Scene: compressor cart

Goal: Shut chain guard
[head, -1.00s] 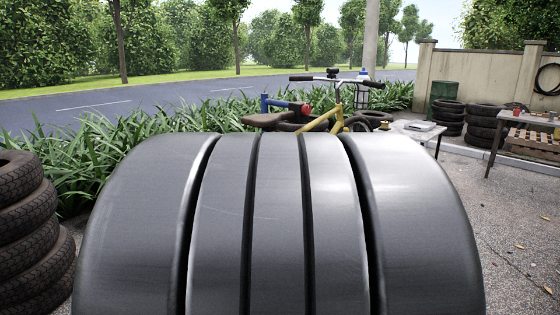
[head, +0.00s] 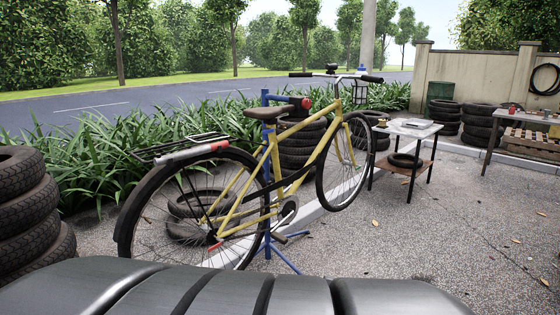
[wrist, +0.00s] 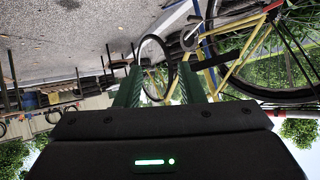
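A yellow bicycle (head: 266,160) is held in a blue repair stand (head: 267,225) in the head view. Its chain guard (head: 275,194) is a long dark strip that slants up from near the rear hub toward the front wheel, above the chainring (head: 289,210). The guard's front end stands high, apart from the chainring.
Tyre stacks stand at left (head: 25,210) and behind the bicycle (head: 302,148). A small table (head: 412,128) is right of the front wheel, and a workbench (head: 520,118) is farther right. My own dark ribbed part fills the bottom edge.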

